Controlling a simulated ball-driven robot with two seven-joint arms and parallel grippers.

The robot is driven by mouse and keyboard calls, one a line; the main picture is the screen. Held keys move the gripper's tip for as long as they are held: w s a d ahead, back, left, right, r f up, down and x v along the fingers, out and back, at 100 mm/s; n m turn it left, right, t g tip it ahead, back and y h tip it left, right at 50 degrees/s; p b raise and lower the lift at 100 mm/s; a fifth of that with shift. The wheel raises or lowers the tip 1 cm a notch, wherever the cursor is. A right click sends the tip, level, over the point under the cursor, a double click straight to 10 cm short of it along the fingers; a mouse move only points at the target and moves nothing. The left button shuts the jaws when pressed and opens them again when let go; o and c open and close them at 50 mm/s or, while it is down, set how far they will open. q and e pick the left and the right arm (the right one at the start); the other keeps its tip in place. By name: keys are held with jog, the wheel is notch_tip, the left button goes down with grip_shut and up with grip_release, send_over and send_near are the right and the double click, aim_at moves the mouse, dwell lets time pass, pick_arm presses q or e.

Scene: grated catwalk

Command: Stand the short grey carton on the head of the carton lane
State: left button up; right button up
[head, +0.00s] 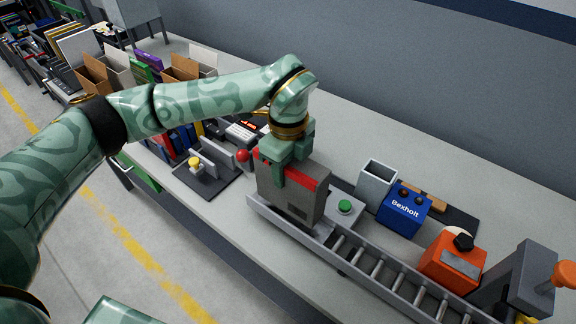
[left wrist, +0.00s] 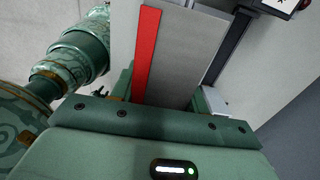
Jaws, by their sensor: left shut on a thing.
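The short grey carton (head: 292,202) has a red band along its top edge. It is upright over the left end of the carton lane (head: 372,264), a grey-railed roller track. Its lower edge lies close to the near rail; I cannot tell whether it touches the rollers. My left gripper (head: 289,168) is shut on the carton from above. In the left wrist view the carton (left wrist: 180,45) sits between the two fingers (left wrist: 162,92), its red stripe along the left. My right gripper is not in view.
Behind the lane are a green-button box (head: 345,208), a grey open bin (head: 376,183) and a blue Bexholt box (head: 404,211). An orange device (head: 453,262) stands right. Left are a dark plate with a yellow knob (head: 195,163) and a red ball-topped lever (head: 242,156). The bench front is clear.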

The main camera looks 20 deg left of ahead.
pick_arm(q)
jog(key=shift+f, duration=0.1)
jog(key=shift+f+b, duration=0.85)
jog(key=shift+f, duration=0.95)
jog(key=o, duration=1.7)
jog(key=shift+r, duration=0.1)
jog(key=shift+r+p, duration=3.15)
jog(key=shift+r, duration=0.85)
jog(key=shift+f, duration=0.1)
